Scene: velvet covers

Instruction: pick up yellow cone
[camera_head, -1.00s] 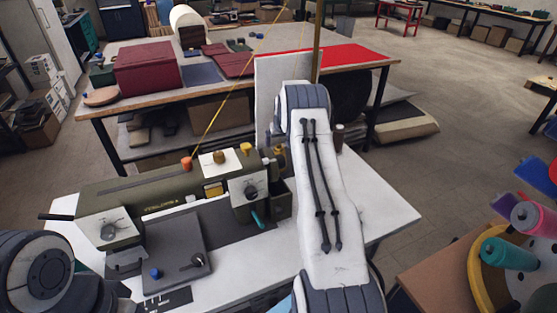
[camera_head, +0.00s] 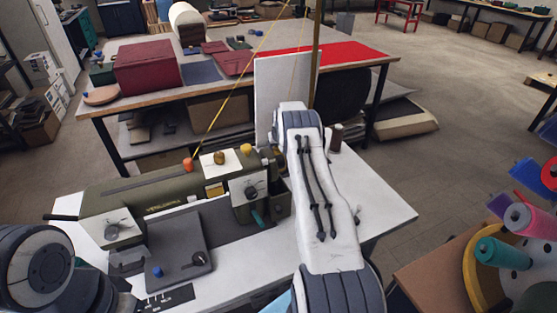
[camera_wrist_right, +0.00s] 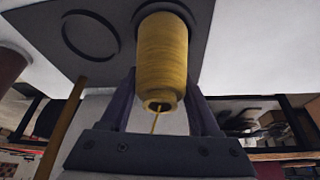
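The yellow cone (camera_wrist_right: 162,58) of thread shows in the right wrist view, end-on to a dark grey plate, with a thread trailing from its near end. My right gripper (camera_wrist_right: 160,88) has a finger on each side of the cone, close to its sides. I cannot tell whether the fingers press on it or stand apart from it. In the head view my right arm hides the right gripper and the cone. My left arm's joint shows at the lower left; its gripper is out of view.
An olive sewing machine (camera_head: 150,199) stands on a white table (camera_head: 378,205). A wooden pole (camera_head: 316,55) and white panel (camera_head: 280,85) rise behind my right arm. A rack with coloured spools (camera_head: 530,222) is at the right. A workbench with fabrics (camera_head: 335,56) stands behind.

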